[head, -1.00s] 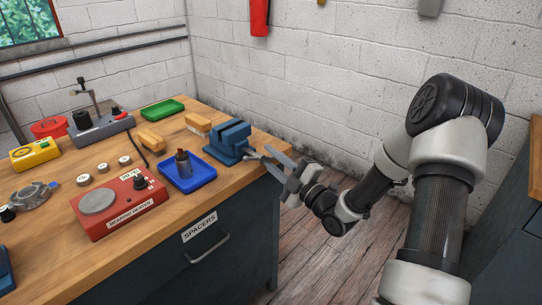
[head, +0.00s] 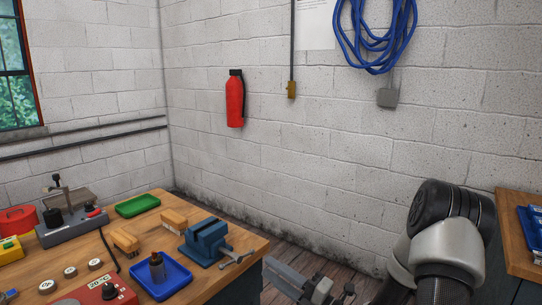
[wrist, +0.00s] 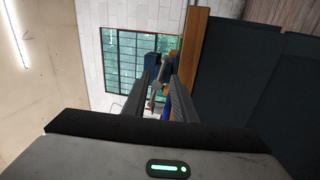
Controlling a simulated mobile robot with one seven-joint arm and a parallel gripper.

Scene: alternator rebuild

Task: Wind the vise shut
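The blue vise (head: 203,243) stands at the right end of the wooden bench, and a gap shows between its jaws. Its grey screw handle (head: 237,257) sticks out on the right, at the bench edge. My gripper (head: 272,268) is low in the head view, to the right of the handle and apart from it. Its lower part is cut off by the frame. In the wrist view my gripper (wrist: 160,77) has its two fingers apart, with nothing held. The handle (wrist: 156,92) shows ahead in the gap between them, with the blue vise (wrist: 152,60) beyond.
A blue tray (head: 180,285) with a dark bottle (head: 157,267) is in front of the vise. Wooden blocks (head: 174,220) and a green tray (head: 138,205) lie behind and left. A red extinguisher (head: 235,98) hangs on the wall. Another bench (head: 510,240) stands at right.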

